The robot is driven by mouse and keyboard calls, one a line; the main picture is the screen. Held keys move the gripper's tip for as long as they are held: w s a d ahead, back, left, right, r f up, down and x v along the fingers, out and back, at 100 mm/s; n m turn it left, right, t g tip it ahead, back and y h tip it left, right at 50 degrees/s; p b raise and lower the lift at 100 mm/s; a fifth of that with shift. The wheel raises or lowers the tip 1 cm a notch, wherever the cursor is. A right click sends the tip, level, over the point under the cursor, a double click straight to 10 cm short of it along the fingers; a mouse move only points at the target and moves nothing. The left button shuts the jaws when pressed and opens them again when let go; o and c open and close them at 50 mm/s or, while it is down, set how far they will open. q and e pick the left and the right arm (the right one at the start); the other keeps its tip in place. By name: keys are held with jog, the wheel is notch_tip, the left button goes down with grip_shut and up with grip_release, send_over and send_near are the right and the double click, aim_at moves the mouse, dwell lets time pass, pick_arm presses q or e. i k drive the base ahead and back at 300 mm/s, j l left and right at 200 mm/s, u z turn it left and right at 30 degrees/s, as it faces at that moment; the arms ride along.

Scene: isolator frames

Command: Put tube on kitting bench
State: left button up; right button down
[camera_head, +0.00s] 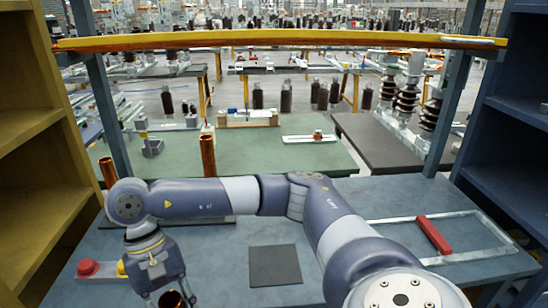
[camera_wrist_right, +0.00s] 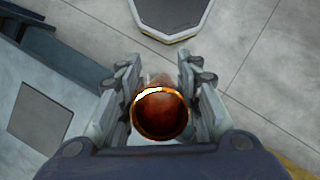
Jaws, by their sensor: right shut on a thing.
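My right gripper (camera_head: 170,292) comes in from the right and hangs at the lower left of the head view, pointing down. It is shut on a copper tube (camera_wrist_right: 160,113), seen end-on between the two fingers in the right wrist view. Only a small part of this tube (camera_head: 173,300) shows at the bottom edge of the head view. The blue-grey bench (camera_head: 330,195) lies in front of me; which table is the kitting bench is not marked. In the wrist view the held tube appears over the floor, beside a bench edge. My left gripper is not in view.
A dark square pad (camera_head: 274,265), a red button (camera_head: 87,268) and a red bar (camera_head: 434,234) in a metal frame (camera_head: 470,257) are on the bench. Copper tubes stand upright at the back (camera_head: 208,155) and left (camera_head: 108,171). Shelves flank both sides; a yellow beam (camera_head: 280,39) crosses above.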

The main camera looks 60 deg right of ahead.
aim_at(274, 265)
jog(key=i+j, duration=0.15)
jog(key=j, duration=0.2)
jog(key=i+j, duration=0.15)
jog(key=j, duration=0.15)
jog(key=z, duration=0.4)
jog(key=j+z, duration=0.15)
jog(key=z, duration=0.25)
jog(key=j+z, duration=0.1)
jog(key=z, duration=0.3)
